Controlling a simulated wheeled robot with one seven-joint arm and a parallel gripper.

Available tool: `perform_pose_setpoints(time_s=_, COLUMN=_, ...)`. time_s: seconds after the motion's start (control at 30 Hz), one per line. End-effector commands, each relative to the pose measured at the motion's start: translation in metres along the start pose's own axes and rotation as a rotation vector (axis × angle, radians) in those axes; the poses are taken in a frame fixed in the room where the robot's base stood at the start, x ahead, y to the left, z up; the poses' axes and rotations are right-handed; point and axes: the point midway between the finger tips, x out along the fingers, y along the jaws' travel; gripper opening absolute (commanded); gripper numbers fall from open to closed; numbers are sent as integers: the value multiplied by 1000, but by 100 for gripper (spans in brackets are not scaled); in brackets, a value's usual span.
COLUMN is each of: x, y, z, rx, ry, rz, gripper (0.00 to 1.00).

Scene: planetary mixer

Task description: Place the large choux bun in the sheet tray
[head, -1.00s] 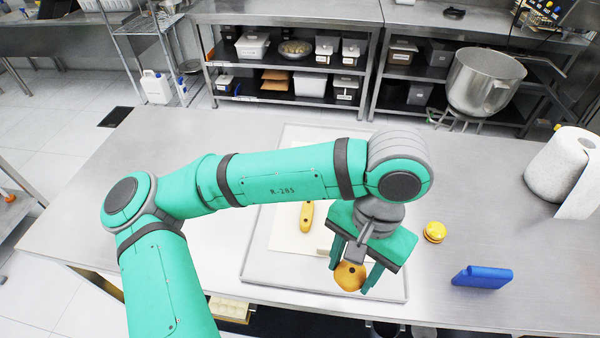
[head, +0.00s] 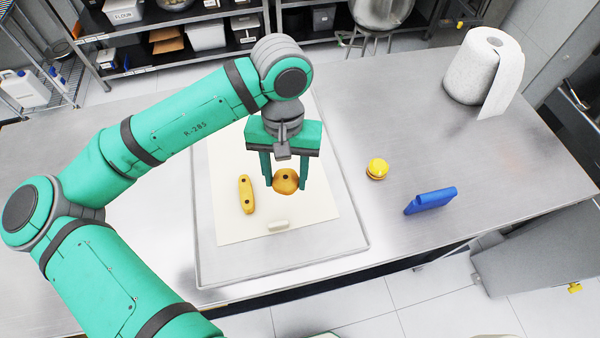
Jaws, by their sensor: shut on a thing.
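The large choux bun (head: 286,181) is golden brown and round with a dark spot. My gripper (head: 286,184) is shut on it, one finger on each side, over the sheet tray. The sheet tray (head: 340,255) is a flat grey metal pan with a low rim and a cream paper sheet (head: 240,228) inside. I cannot tell whether the bun touches the paper.
A small yellow layered pastry (head: 377,169) and a blue block-like object (head: 430,200) are on the steel table (head: 480,160) right of the tray. A paper towel roll (head: 484,68) stands at the back right. The table between them is clear.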

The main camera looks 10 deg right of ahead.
Motion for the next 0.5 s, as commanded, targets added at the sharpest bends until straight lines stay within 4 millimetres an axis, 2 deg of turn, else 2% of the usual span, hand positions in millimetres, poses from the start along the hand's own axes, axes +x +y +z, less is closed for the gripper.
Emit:
perform_pose_setpoints(time_s=0.03, x=3, y=5, z=-11, rx=-1, ry=0, rz=-1, gripper=26)
perform_pose_setpoints(time_s=0.23, x=33, y=20, z=-39, rx=5, ry=-1, rz=-1, gripper=26)
perform_pose_setpoints(time_s=0.5, x=50, y=32, z=-57, rx=11, ry=0, rz=0, gripper=26)
